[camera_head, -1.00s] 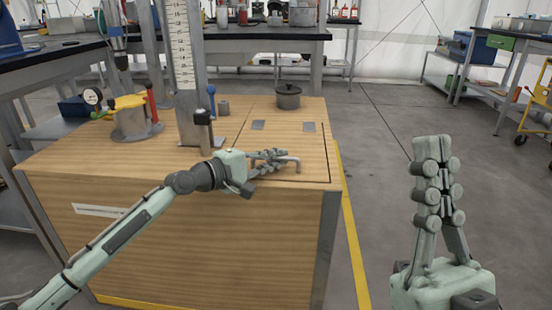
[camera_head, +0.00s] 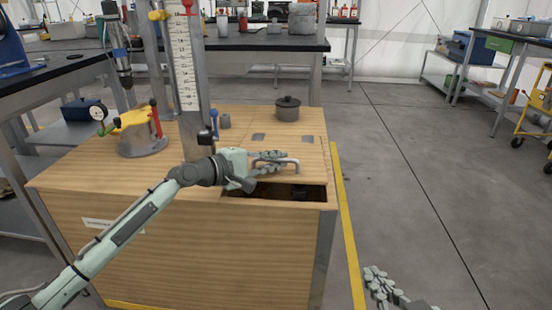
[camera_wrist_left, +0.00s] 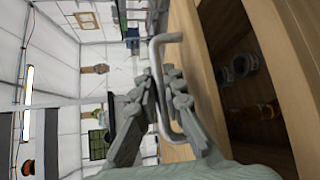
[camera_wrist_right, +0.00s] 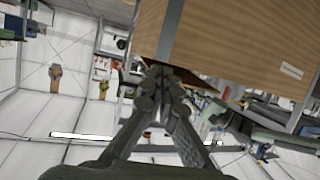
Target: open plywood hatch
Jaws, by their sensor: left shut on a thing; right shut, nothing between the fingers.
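The plywood hatch (camera_head: 275,149) is set in the top of the wooden cabinet (camera_head: 180,245). Its front edge is raised, with a dark gap (camera_head: 270,190) beneath it; two hinges are at its rear. My left gripper (camera_head: 281,158) is shut on the metal handle (camera_head: 296,164) of the hatch. In the left wrist view the fingers (camera_wrist_left: 168,78) close on the handle bar (camera_wrist_left: 155,60), and the compartment's inside shows at right. My right gripper (camera_head: 374,276) is low at the right, apart from the cabinet; its fingers (camera_wrist_right: 160,75) are together and empty.
A dark lidded pot (camera_head: 288,108) stands behind the hatch. A measuring column (camera_head: 186,75) and a yellow-topped device (camera_head: 138,130) stand left of it. Grey cylindrical items (camera_wrist_left: 238,68) lie inside the compartment. Open floor (camera_head: 410,180) spreads to the right.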

